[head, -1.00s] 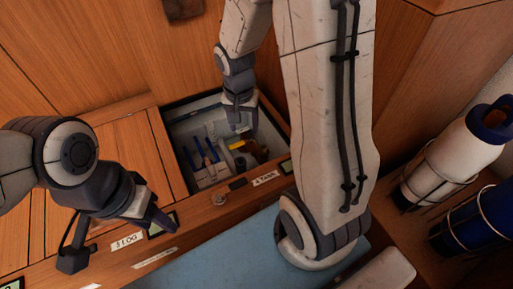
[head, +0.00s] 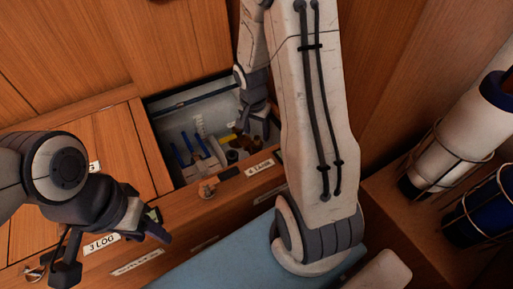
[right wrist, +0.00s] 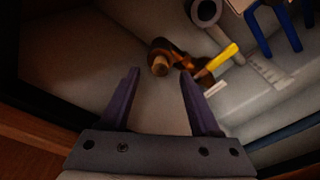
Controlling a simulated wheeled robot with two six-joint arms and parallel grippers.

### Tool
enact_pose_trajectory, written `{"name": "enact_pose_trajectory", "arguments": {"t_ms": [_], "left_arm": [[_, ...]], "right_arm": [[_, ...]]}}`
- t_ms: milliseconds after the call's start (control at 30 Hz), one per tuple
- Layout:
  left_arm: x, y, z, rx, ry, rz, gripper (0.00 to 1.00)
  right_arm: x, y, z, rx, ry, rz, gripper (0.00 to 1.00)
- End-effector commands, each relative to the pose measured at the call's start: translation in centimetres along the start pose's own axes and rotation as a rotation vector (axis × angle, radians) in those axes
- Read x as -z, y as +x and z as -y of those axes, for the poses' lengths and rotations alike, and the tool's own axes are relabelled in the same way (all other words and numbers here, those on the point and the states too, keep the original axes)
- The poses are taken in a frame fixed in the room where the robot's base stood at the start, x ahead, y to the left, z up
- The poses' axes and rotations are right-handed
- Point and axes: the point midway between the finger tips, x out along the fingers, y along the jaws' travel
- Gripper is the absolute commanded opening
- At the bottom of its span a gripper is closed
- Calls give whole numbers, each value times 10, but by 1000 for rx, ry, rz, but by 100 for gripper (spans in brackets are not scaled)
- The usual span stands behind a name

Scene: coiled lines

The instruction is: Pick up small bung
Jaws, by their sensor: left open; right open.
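A brown tapered bung (right wrist: 159,67) with a pale tan end lies on the floor of the open compartment, ahead of my right fingertips in the right wrist view. More brown bung-like shapes (right wrist: 200,68) lie beside it; I cannot tell for certain which is the small one. My right gripper (right wrist: 158,76) is open and empty, its purple-grey fingers apart on either side of the near bung's line. In the head view my right gripper (head: 258,128) is inside the compartment at its right side, partly covering the bungs. My left gripper (head: 112,254) is open and empty over the bench front.
The compartment (head: 160,104) has pale walls close around my right gripper. Blue-handled tools (head: 188,143) and a yellow-handled tool (right wrist: 222,58) lie near the bungs, with a grey ring (right wrist: 204,11) beyond. Caged bottles (head: 455,140) stand at the right.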

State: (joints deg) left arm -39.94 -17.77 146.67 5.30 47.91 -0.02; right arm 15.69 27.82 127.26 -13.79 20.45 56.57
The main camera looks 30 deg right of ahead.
Motion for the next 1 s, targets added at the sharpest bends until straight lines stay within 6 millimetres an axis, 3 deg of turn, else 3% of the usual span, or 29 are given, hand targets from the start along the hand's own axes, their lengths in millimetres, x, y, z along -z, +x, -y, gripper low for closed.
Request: {"name": "enact_pose_trajectory", "arguments": {"t_ms": [33,133,400,433,567,600,1000], "left_arm": [[-1,14,1,0,0,0,50],[-1,22,2,0,0,0,50],[-1,21,2,0,0,0,50],[-1,21,2,0,0,0,50],[-1,21,2,0,0,0,50],[-1,21,2,0,0,0,50],[-1,19,1,0,0,0,50]], "right_arm": [[-2,14,1,0,-1,0,64],[-2,26,0,0,0,1,64],[-1,26,0,1,0,0,64],[-1,26,0,1,0,0,56],[-1,26,0,1,0,1,6],[-1,26,0,1,0,1,0],[-1,24,0,1,0,1,0]]}}
